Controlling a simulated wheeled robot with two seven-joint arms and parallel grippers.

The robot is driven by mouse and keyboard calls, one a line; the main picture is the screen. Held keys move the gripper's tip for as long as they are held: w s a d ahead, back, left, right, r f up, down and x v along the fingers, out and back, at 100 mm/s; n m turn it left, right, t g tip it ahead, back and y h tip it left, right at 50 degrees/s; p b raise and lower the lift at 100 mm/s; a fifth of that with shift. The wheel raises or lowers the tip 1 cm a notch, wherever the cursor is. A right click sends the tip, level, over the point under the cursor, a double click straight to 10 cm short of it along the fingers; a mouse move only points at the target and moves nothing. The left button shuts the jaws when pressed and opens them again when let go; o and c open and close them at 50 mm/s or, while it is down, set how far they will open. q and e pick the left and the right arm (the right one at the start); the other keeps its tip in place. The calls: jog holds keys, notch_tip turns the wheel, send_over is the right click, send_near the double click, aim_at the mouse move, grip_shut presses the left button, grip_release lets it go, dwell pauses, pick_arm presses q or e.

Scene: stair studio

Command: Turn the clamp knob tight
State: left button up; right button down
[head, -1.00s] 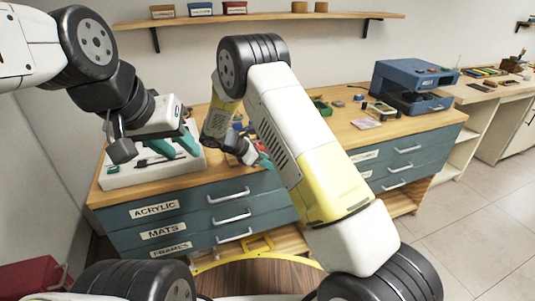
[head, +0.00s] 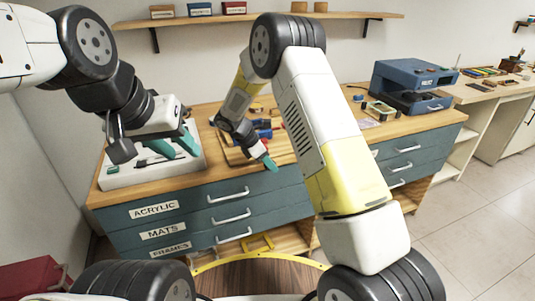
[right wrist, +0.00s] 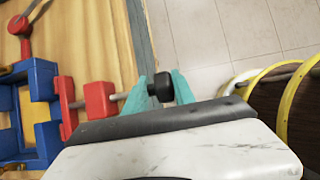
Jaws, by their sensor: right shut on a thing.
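The black clamp knob (right wrist: 160,87) sits at the end of a short rod in the right wrist view. The rod runs left into a red clamp block (right wrist: 100,100), with another red block beside blue parts (right wrist: 40,80). My right gripper (right wrist: 160,88) has its teal fingers on both sides of the knob and is shut on it. In the head view my right gripper (head: 269,162) is at the bench's front edge, and the knob is hidden there. My left gripper (head: 176,146) has its teal fingers spread above a white tray, empty.
The white tray (head: 112,178) holds dark tools at the bench's left end. The wooden bench (head: 408,123) has labelled teal drawers below its front edge. A blue machine (head: 408,82) stands at the right end. A shelf (head: 270,17) runs along the wall above.

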jog(key=c, duration=1.2)
grip_release()
jog(key=shift+s+d, duration=0.2)
jog(key=shift+s, duration=0.3)
jog(key=shift+c, duration=0.2)
jog(key=shift+w, duration=0.1)
jog(key=shift+w, duration=0.1)
jog(key=shift+a+r, duration=0.35)
jog(key=shift+r, duration=0.1)
jog(key=v, duration=0.6)
jog(key=shift+a+r, duration=0.2)
jog(key=shift+r, duration=0.1)
